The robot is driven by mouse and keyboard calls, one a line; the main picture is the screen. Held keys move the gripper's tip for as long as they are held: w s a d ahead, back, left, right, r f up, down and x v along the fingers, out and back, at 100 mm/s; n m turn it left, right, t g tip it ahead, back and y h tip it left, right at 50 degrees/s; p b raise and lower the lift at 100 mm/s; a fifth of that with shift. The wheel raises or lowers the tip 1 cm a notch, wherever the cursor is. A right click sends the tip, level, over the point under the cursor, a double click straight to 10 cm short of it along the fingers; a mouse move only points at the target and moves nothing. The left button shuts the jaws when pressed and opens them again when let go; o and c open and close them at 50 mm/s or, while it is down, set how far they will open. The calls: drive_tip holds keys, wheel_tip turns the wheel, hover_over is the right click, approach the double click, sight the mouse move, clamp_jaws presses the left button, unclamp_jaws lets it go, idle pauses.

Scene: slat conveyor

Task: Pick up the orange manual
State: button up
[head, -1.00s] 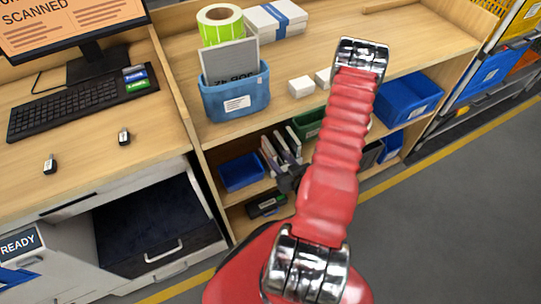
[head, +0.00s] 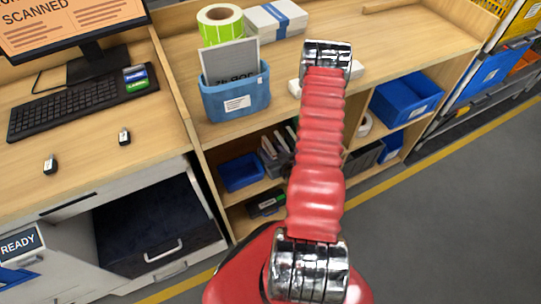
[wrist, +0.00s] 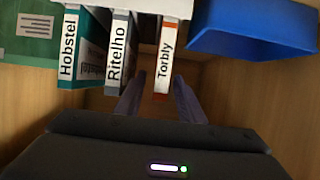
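The orange manual (wrist: 162,70) stands in a shelf bay in the wrist view, its white spine reading "Torbly" with orange bands. A grey manual reading "Ritelho" (wrist: 119,50) and a teal one reading "Hobstel" (wrist: 70,50) stand to its left. My gripper (wrist: 158,85) is open, with one finger on each side of the orange manual's near end; I cannot tell whether they touch it. In the head view the manuals (head: 275,152) show partly in the lower shelf, and my arm hides the gripper.
A blue bin (wrist: 255,32) is close on the right in the wrist view, and a green box (wrist: 30,42) is at the left. Wooden shelf walls flank the gripper. In the head view, a blue fabric holder (head: 236,92) stands on the bench above.

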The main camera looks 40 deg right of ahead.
sight(265, 144)
drive_tip(key=shift+x, duration=2.65)
drive_tip(key=shift+c, duration=0.4)
clamp_jaws()
drive_tip(key=shift+r, duration=0.1)
